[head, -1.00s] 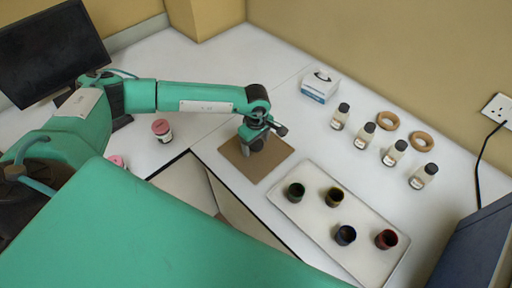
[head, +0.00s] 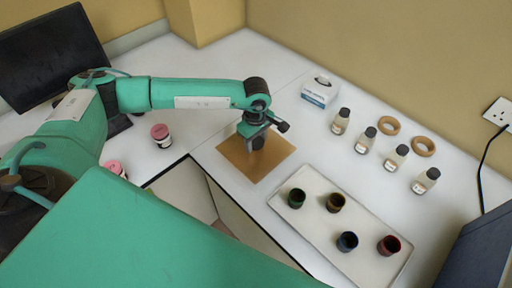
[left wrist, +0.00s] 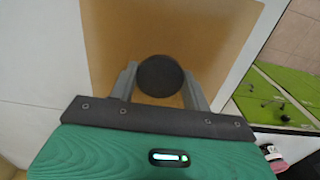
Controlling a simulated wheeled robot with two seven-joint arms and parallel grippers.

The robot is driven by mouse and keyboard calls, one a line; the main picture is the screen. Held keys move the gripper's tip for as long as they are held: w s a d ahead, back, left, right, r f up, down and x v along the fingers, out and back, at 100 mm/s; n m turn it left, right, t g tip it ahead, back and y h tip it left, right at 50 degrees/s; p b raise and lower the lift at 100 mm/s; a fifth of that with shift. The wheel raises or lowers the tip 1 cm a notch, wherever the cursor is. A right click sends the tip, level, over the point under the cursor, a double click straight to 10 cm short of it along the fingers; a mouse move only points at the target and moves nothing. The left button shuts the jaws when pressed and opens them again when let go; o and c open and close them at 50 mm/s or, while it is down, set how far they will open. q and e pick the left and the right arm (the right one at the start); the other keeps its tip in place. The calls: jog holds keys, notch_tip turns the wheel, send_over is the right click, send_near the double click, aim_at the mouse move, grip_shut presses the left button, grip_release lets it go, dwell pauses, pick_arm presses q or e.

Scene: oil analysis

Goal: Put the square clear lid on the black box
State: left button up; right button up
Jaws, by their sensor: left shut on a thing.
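My left gripper (head: 258,142) is over the brown square mat (head: 276,160) on the white bench. In the left wrist view my left gripper (left wrist: 160,84) is shut on a dark, round-topped object (left wrist: 160,75), with one grey finger on each side. The object's lower part is hidden, so I cannot tell its height or whether it touches the mat (left wrist: 112,35). I make out no square clear lid and no black box in either view. My right gripper is not in view.
A white tray (head: 318,222) holds several small dark cups. Several black-capped bottles (head: 366,140) and two tan rings (head: 389,126) stand behind it. A small white-and-blue box (head: 320,92) is at the back. A pink-lidded jar (head: 161,135) is left of the mat.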

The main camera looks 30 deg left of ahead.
pick_arm(q)
notch_tip(320, 180, up, 16)
jog(key=b, duration=0.4)
jog(key=m, duration=1.4)
send_over(259, 155)
jog(key=s+d, duration=0.2)
jog(key=f, duration=0.4)
jog(key=shift+s+a+f, duration=0.1)
jog(key=shift+a+f, duration=0.1)
jog(key=shift+f, duration=0.1)
